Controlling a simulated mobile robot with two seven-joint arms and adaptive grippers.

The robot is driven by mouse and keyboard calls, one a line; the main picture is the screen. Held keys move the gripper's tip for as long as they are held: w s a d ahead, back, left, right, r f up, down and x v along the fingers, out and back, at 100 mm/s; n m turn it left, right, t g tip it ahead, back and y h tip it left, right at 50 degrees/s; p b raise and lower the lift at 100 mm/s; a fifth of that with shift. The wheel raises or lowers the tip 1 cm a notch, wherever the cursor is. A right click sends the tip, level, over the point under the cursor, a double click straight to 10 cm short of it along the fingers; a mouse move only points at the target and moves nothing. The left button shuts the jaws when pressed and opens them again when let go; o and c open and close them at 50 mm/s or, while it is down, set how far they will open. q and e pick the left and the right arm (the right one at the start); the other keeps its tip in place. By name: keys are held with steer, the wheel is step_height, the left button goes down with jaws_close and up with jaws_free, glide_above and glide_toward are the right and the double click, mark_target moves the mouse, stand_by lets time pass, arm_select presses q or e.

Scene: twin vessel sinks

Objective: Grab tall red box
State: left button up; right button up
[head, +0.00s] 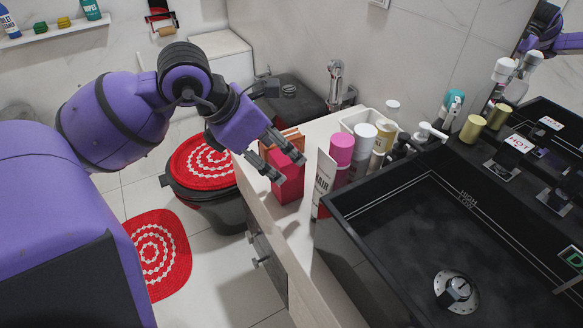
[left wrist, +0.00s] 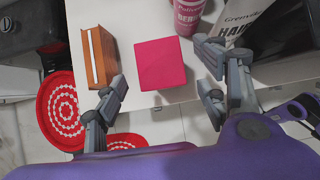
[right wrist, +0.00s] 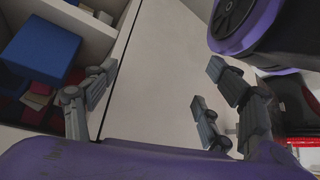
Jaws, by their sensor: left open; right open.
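The tall red box (head: 287,187) stands upright on the counter to the left of the black sink. It also shows in the left wrist view as a pinkish-red square top (left wrist: 160,64). My left gripper (head: 286,167) is open over the box. In the left wrist view the box lies between and slightly beyond the open fingers, with space on both sides; I cannot tell the exact height gap. My right gripper (right wrist: 160,85) shows only in the right wrist view, open and empty, in front of pale cabinet panels.
An orange-brown box (left wrist: 95,58) stands close left of the red box. A pink-capped bottle (head: 341,150) and a white carton (head: 324,180) crowd its right side. Several bottles stand behind. The black sink (head: 420,230) is at right. A blue box (right wrist: 40,52) sits in an open compartment.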

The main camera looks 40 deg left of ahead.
mark_target(287, 175)
arm_select(q)
steer(key=shift+w+d+f, duration=0.1)
steer(key=shift+w+f, duration=0.05)
steer(key=shift+f, duration=0.35)
steer(key=x, duration=0.3)
steer(key=shift+d+f, duration=0.1)
steer(key=shift+f, duration=0.25)
steer(key=shift+w+d+f, duration=0.1)
steer(key=shift+w+f, duration=0.2)
steer(key=shift+f, duration=0.15)
